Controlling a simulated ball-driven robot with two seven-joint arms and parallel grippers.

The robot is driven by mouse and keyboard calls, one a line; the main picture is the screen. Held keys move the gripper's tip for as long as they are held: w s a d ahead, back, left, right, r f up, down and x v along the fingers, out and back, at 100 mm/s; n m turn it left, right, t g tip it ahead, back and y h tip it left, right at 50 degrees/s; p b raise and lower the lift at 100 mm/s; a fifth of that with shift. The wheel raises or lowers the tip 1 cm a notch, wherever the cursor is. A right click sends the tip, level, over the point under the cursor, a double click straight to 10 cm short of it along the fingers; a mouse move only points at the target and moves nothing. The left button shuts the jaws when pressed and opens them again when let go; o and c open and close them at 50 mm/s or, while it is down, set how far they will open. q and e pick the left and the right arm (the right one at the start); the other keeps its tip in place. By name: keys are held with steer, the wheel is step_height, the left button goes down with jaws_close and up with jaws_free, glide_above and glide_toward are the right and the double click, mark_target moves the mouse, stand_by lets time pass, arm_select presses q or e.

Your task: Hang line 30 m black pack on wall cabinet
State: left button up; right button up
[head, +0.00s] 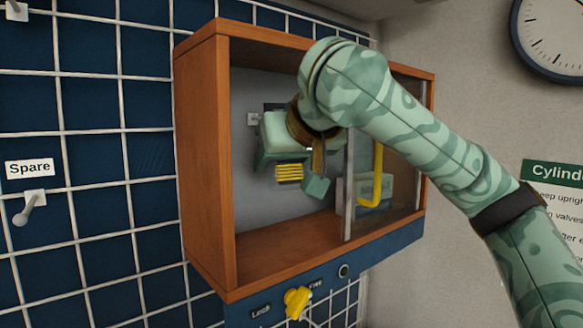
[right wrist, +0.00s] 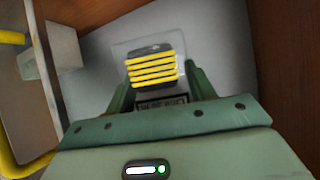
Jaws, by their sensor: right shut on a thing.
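The wall cabinet (head: 202,160) is an open-fronted wooden box on the wall with a grey back panel. My right gripper (head: 290,176) is inside its left part, at the end of the arm from the right. It is shut on the line pack (head: 289,171), whose yellow bands show between the fingers. I cannot tell whether the pack touches a hook. My left gripper is out of view.
A glass pane with a metal edge (head: 348,185) covers the cabinet's right part. A yellow handle (head: 379,175) stands there, with a pale box (head: 355,192) behind. A yellow knob (head: 297,301) sits below. A peg (head: 30,207) under a "Spare" sign (head: 29,168) is empty.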

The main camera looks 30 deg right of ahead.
steer(key=shift+w+f+p, duration=0.2)
steer(key=shift+w+p, duration=0.05)
steer(key=shift+w, duration=0.4)
steer(key=shift+w+f+p, duration=0.15)
steer(key=shift+w+p, duration=0.1)
steer(key=shift+w, duration=0.35)
steer(key=o, duration=1.1)
steer(key=b+v, duration=0.2)
steer(key=v, duration=1.4)
steer(key=shift+s, duration=0.2)
